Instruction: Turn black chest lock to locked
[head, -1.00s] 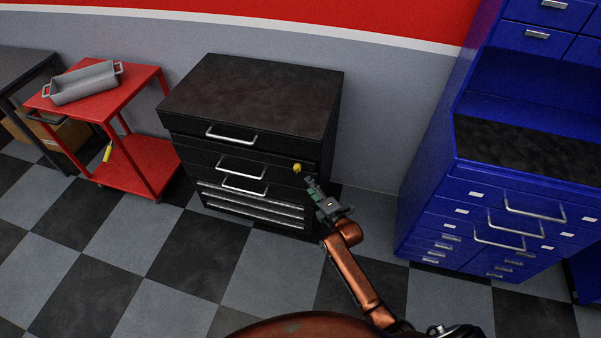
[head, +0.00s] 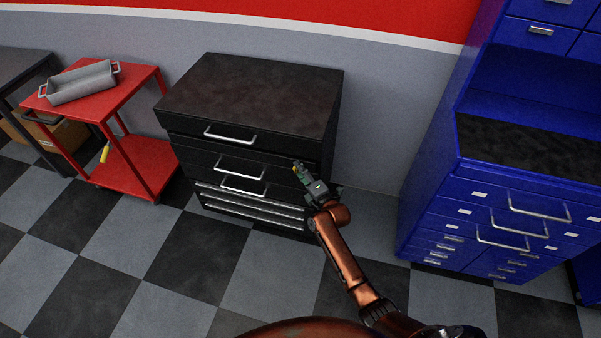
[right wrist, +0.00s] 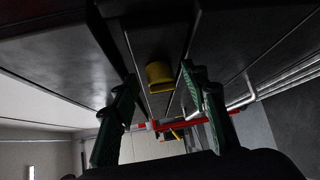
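The black chest (head: 250,95) stands against the wall in the middle of the head view, with silver drawer handles on its front. Its yellow lock (right wrist: 160,76) sits on the chest front in the right wrist view, ahead of and between my right gripper's fingers. In the head view the lock is mostly hidden by my right gripper (head: 298,168). The right gripper (right wrist: 157,103) is open, its two green fingers apart with the lock near their tips; I cannot tell whether they touch it. How the lock is turned is not clear. My left gripper is not in view.
A red cart (head: 138,165) with a grey tray (head: 82,84) stands left of the chest. A blue cabinet (head: 480,190) stands to the right. The checkered floor (head: 170,280) in front of the chest is clear.

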